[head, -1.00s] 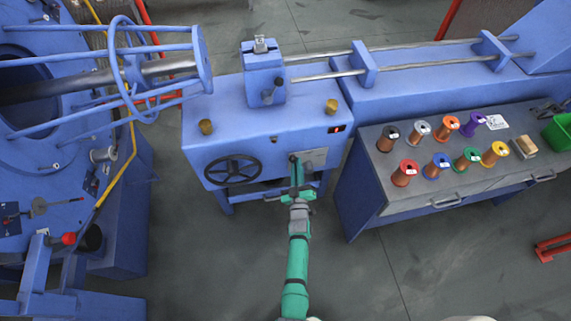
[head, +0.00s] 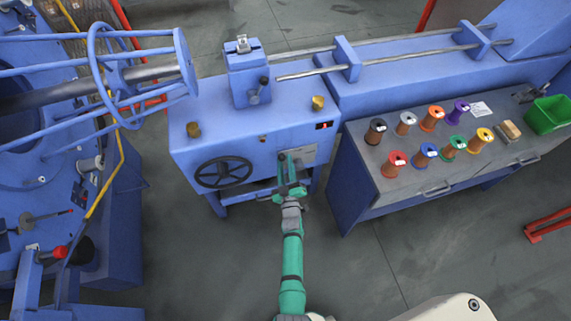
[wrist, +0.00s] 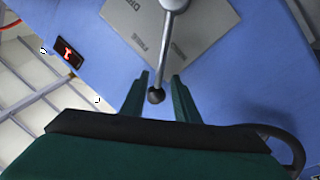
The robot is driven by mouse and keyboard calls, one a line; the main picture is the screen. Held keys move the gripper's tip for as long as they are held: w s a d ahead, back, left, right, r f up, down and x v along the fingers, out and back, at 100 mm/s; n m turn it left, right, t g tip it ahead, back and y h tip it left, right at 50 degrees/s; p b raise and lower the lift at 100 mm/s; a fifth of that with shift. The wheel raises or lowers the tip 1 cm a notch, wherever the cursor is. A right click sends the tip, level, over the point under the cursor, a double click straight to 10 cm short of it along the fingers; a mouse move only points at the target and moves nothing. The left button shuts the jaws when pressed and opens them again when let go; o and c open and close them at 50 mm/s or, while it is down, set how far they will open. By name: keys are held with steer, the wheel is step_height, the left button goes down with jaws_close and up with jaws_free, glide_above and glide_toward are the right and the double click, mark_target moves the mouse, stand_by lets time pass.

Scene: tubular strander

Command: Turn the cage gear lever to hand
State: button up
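The cage gear lever shows in the wrist view as a silver rod (wrist: 169,40) with a round black knob (wrist: 156,96) at its end. It stands in front of a grey lettered plate (wrist: 210,35) on the blue machine front. The plate also shows in the head view (head: 304,154). My gripper (wrist: 158,82) is open, its two green fingers on either side of the knob. Gaps show between the knob and both fingers. In the head view my gripper (head: 285,158) is at the machine front, and it mostly hides the lever.
A black handwheel (head: 223,172) is on the same front, left of my gripper. A red-lit display (head: 324,126) is above right; it also shows in the wrist view (wrist: 67,53). A bench (head: 362,185) with several spools stands to the right. Grey floor is clear in front.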

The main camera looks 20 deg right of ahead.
steer(key=v, duration=1)
steer(key=shift+s, duration=0.4)
steer(key=shift+a, duration=0.1)
steer(key=shift+s, duration=0.15)
